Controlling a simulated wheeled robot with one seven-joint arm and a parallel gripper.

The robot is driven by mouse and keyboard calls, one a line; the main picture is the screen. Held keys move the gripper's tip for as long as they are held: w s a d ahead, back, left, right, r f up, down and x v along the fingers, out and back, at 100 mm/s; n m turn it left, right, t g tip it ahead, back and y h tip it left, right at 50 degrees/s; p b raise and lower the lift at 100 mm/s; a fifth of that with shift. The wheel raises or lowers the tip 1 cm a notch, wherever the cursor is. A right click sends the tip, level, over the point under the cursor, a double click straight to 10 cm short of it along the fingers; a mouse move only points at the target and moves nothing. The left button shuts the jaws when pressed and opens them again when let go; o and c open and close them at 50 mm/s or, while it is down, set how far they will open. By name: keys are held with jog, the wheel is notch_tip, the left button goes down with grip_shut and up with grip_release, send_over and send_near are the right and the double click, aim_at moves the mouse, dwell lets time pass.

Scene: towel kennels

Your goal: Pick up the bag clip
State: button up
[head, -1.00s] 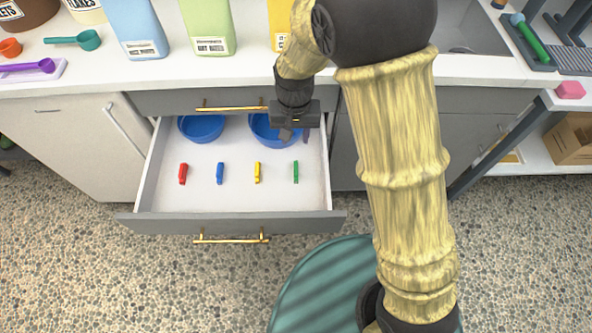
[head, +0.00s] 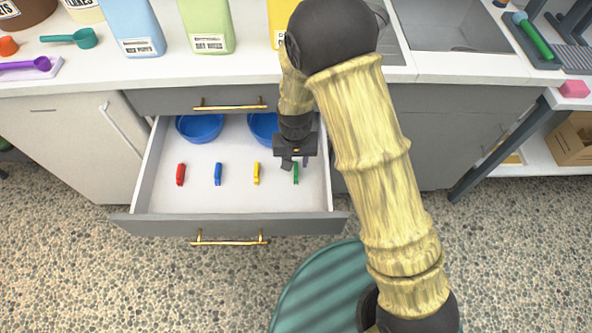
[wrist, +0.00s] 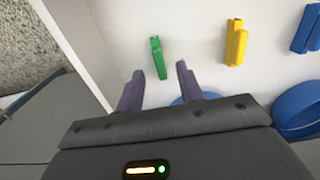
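Several bag clips lie in a row in the open drawer: red (head: 180,174), blue (head: 218,174), yellow (head: 256,173) and green (head: 296,174). My gripper (head: 296,163) is over the right side of the drawer, just behind the green clip. In the wrist view my gripper (wrist: 159,69) is open and empty. There the green clip (wrist: 158,58) lies ahead of and roughly between the two fingertips. The yellow clip (wrist: 236,42) and the blue clip (wrist: 306,28) lie to its right. The red clip is outside the wrist view.
Two blue bowls (head: 200,128) (head: 264,128) sit at the back of the drawer; my arm partly hides the right one. The drawer front (head: 230,225) and side walls bound the space. The counter (head: 210,75) above holds boxes and scoops.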

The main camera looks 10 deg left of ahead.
aim_at(296, 170)
jog(key=shift+f, duration=0.15)
notch_tip(296, 170, down, 5)
jog(key=shift+b, duration=0.5)
jog(key=shift+d, duration=0.1)
grip_shut()
